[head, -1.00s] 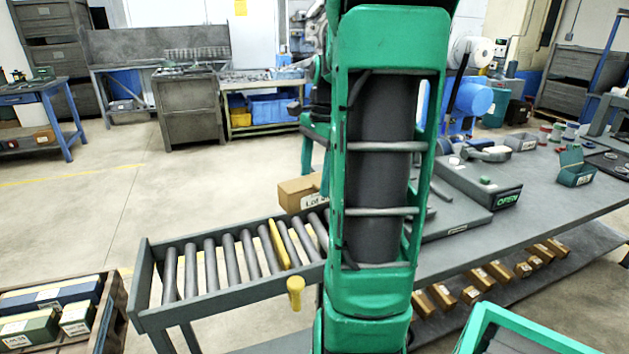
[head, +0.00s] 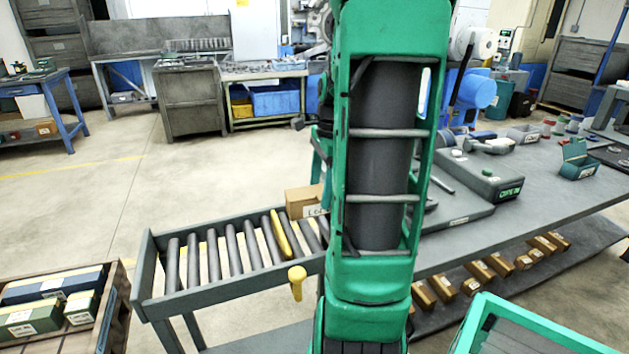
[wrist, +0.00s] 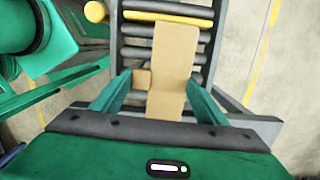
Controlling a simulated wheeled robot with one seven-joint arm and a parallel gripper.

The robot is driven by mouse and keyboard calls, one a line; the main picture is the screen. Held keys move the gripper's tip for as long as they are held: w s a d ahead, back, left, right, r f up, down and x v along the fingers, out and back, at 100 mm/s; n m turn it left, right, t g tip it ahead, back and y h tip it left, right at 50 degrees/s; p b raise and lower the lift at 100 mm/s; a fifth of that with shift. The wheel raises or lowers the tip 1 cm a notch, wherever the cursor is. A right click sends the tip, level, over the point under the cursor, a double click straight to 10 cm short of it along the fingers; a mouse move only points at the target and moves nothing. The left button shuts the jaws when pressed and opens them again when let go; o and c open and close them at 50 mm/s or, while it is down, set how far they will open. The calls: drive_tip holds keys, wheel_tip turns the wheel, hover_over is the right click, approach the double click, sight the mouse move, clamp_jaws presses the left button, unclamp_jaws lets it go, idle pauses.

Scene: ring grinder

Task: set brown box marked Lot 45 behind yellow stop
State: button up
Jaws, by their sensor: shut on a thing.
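The brown box (head: 303,202) has a white label, partly hidden by my arm, reading "Lo…" in the head view. It is over the roller conveyor (head: 200,291), just right of the yellow stop bar (head: 281,234) and its yellow handle (head: 297,281). In the wrist view the box (wrist: 172,65) lies between the green fingers of my gripper (wrist: 160,80), which is shut on it. Its far end comes up to the yellow stop (wrist: 165,16). I cannot tell whether the box touches the rollers. My gripper is hidden behind my arm in the head view.
A grey workbench (head: 540,210) adjoins the conveyor on the right, with a green-grey device marked OPEN (head: 480,178) on it. Several small brown boxes (head: 497,265) sit on its lower shelf. A crate of labelled boxes (head: 108,322) stands at the lower left.

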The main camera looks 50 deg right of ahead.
drive_tip(key=shift+f, duration=2.3)
drive_tip(key=shift+f, duration=0.3)
drive_tip(key=o, duration=1.7)
drive_tip(key=shift+r, duration=0.15)
drive_tip(key=shift+s+r, duration=0.1)
drive_tip(key=shift+r, duration=3.8)
